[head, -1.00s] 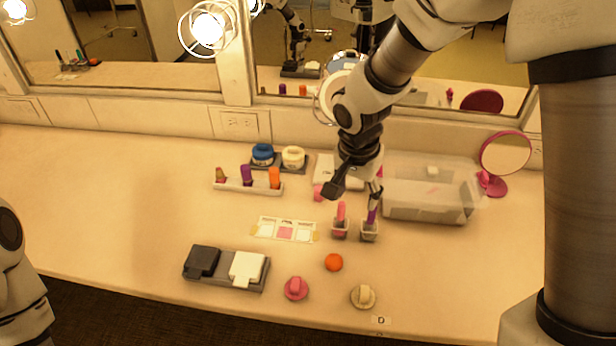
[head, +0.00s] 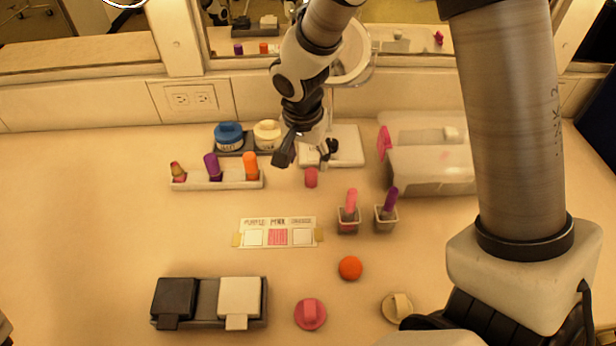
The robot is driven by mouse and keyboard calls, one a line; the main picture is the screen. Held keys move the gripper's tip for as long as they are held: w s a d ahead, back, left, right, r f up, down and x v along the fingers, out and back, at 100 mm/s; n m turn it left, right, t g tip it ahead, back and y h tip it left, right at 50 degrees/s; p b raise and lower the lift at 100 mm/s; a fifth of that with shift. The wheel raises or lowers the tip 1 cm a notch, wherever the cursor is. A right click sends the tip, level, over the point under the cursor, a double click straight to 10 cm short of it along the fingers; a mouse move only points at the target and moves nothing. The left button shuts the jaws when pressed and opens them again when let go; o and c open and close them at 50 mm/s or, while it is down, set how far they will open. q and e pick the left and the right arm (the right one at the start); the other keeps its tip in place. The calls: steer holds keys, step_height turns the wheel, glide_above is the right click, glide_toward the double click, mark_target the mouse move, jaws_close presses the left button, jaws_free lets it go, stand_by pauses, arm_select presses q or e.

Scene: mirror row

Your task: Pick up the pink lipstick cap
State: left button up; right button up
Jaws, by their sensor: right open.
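The pink lipstick cap (head: 311,177) is a small pink cylinder standing on the counter, in front of the white mirror base. My right gripper (head: 307,158) comes down from above and is just behind the cap in the picture. Its dark fingers are spread apart, one to the left of the cap and one to the right, with nothing between them. I see no contact with the cap; the height gap is hard to tell. My left gripper is out of view.
A white rack (head: 217,182) of several lipsticks stands left. Small cups with a pink lipstick (head: 351,201) and a purple one (head: 391,200) stand front right. A clear bin (head: 430,185) is right. A label card (head: 278,224) lies in front; an orange ball (head: 350,267) sits nearer.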

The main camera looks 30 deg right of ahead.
mark_target(311, 172)
steer(key=f, duration=0.3)
steer(key=f+b, duration=0.1)
steer(key=shift+s+d+f, duration=0.25)
steer(key=shift+d, duration=0.1)
steer(key=shift+w+f, duration=0.15)
steer(key=shift+f, duration=0.15)
steer(key=shift+r, duration=0.1)
steer(key=c, duration=0.9)
steer(key=shift+o, duration=0.2)
